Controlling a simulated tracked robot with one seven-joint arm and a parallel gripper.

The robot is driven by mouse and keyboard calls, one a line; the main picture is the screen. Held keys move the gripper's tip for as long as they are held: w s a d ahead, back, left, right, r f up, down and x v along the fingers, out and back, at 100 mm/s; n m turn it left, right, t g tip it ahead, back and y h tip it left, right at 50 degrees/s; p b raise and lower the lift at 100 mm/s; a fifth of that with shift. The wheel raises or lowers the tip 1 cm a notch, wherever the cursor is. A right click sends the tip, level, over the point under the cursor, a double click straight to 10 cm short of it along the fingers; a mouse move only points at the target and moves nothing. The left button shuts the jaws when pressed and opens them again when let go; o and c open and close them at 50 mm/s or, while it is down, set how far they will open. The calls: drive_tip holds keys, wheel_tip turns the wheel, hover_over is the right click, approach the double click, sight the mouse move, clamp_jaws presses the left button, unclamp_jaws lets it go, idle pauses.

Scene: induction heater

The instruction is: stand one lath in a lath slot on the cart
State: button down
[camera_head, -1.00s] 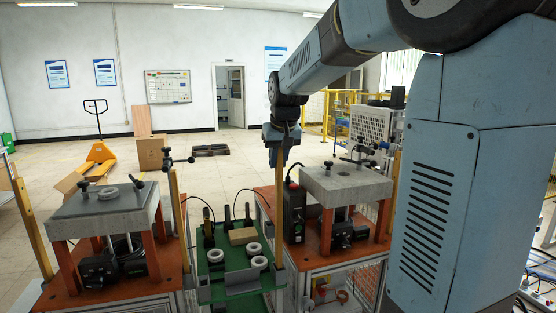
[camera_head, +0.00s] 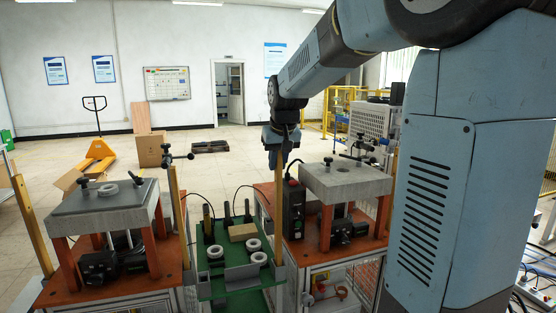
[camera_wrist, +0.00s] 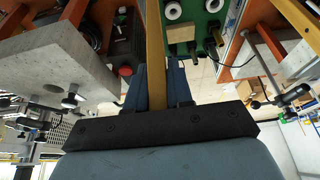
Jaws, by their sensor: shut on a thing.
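My gripper (camera_head: 280,146) is shut on the upper part of a tan wooden lath (camera_head: 279,205), which hangs upright below it. The lath's lower end is by the right edge of the green cart (camera_head: 212,291), beside the right-hand heater stand. I cannot tell whether that end is in a slot or only near one. In the wrist view, the dark fingers of my gripper (camera_wrist: 156,85) clamp the lath (camera_wrist: 155,40) from both sides. It runs along the edge of the green cart top (camera_wrist: 181,33). The lath slots are not clearly visible.
The left heater stand (camera_head: 105,204) and right heater stand (camera_head: 346,180) flank the cart closely. The cart top carries white rings (camera_head: 253,245), a cardboard-coloured block (camera_head: 242,232) and dark upright pieces. Another lath (camera_head: 176,215) stands by the left stand. Cables arch behind the cart.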

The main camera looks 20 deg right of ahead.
sight(278, 174)
drive_tip(key=shift+f, duration=2.1)
drive_tip(key=c, duration=0.9)
unclamp_jaws()
drive_tip(key=v, duration=1.3)
drive_tip(key=shift+s+r, duration=0.15)
drive_tip(key=shift+r, duration=0.15)
drive_tip(key=shift+s, duration=0.15)
drive_tip(key=shift+t, duration=0.6)
drive_tip(key=s+f, duration=0.3)
drive_tip(key=s, duration=0.4)
drive_tip(key=s+f, duration=0.4)
drive_tip(key=s, duration=0.4)
drive_tip(key=s+f, duration=0.4)
drive_tip(key=s, duration=0.4)
drive_tip(key=shift+s, duration=0.15)
